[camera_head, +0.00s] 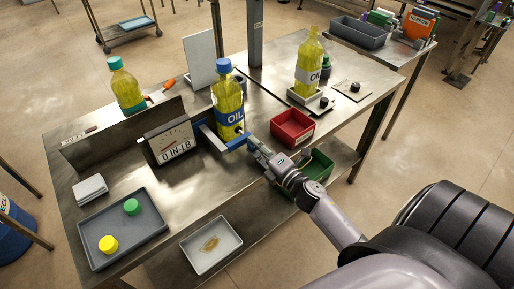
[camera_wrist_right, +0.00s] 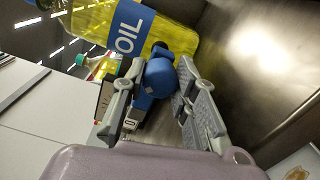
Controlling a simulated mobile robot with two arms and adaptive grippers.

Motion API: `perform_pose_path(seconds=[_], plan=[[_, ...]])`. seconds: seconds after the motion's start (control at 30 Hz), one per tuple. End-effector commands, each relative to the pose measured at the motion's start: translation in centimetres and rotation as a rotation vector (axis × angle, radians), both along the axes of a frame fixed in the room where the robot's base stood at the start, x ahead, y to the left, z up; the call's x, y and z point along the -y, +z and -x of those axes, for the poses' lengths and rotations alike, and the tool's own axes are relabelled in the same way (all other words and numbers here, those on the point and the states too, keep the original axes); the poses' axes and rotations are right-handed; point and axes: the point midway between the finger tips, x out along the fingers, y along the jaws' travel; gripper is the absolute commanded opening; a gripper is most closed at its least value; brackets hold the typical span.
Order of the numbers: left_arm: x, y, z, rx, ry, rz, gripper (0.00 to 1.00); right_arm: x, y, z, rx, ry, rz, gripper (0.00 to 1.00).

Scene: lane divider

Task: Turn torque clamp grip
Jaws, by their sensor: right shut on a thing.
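A blue torque clamp (camera_head: 209,137) is at the lower part of an upright yellow oil bottle (camera_head: 229,97) with a blue cap and an OIL label. A gauge (camera_head: 172,139) reading "0 IN-LB" stands just left of it. My right gripper (camera_head: 252,143) reaches the clamp's right end from the front right. In the right wrist view, my right gripper (camera_wrist_right: 158,88) is shut on the rounded blue clamp grip (camera_wrist_right: 160,76), one finger on each side. The oil bottle lies tilted across the top of that view. My left gripper is not in view.
A metal divider (camera_head: 122,134) runs behind the gauge. A grey tray (camera_head: 92,259) holds a green cap (camera_head: 131,206) and a yellow cap (camera_head: 108,244). A red bin (camera_head: 293,129) sits right of my gripper. Other oil bottles stand back left (camera_head: 126,88) and back right (camera_head: 309,65).

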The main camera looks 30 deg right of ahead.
Motion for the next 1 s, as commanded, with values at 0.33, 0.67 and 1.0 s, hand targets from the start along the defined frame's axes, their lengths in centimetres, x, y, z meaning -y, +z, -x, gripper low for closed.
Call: perform_pose_path(seconds=[0.33, 0.67, 1.0], plan=[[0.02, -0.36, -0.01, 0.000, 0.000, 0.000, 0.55, 0.00, 0.24, -0.13, 0.011, 0.000, 0.083, 0.00], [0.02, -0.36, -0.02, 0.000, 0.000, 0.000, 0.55, 0.00, 0.32, -0.15, 0.012, 0.000, 0.088, 0.00], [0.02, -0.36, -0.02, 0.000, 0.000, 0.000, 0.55, 0.00, 0.22, -0.10, 0.011, 0.001, 0.086, 0.43]])
